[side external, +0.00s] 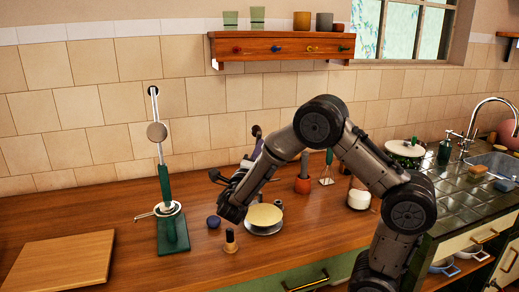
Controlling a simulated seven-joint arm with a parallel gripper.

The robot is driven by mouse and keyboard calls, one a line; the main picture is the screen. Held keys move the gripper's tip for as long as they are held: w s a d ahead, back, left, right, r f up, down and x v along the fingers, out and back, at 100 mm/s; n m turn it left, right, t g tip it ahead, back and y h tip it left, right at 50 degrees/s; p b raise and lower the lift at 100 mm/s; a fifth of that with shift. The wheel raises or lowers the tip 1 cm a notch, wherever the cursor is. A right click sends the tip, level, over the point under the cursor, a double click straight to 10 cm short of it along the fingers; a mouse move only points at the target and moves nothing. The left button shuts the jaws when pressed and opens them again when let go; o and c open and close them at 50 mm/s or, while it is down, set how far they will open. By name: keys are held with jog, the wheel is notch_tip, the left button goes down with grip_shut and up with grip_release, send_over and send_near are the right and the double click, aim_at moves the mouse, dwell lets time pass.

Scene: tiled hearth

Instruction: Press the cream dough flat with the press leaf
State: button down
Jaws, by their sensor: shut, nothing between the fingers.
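A round, flat-topped cream piece (264,214), which looks like the cream dough, sits on a pale round plate or dish (266,231) on the wooden counter. At the left stands a green-based press-like device (173,243) with a metal ring and an upright rod. A round tan disc (156,131) sits high on the rod; I cannot tell whether this is the press leaf. My gripper (232,213) points down just left of the cream piece, shut and empty. Its fingertips are small and partly hidden by my wrist.
A small dark-topped wooden piece (231,241) and a dark blue round item (213,222) lie close to my gripper. A wooden board (58,262) lies front left.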

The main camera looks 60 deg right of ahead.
jog(key=w+d, duration=0.1)
jog(key=w+d+r+n+y, duration=0.1)
jog(key=w+d+y, duration=0.1)
jog(key=shift+w+d+r+n, duration=0.2)
jog(key=shift+r+n, duration=0.1)
jog(key=shift+r, duration=0.1)
jog(key=w+d, duration=0.6)
jog(key=shift+w+d, duration=0.15)
dwell(0.3)
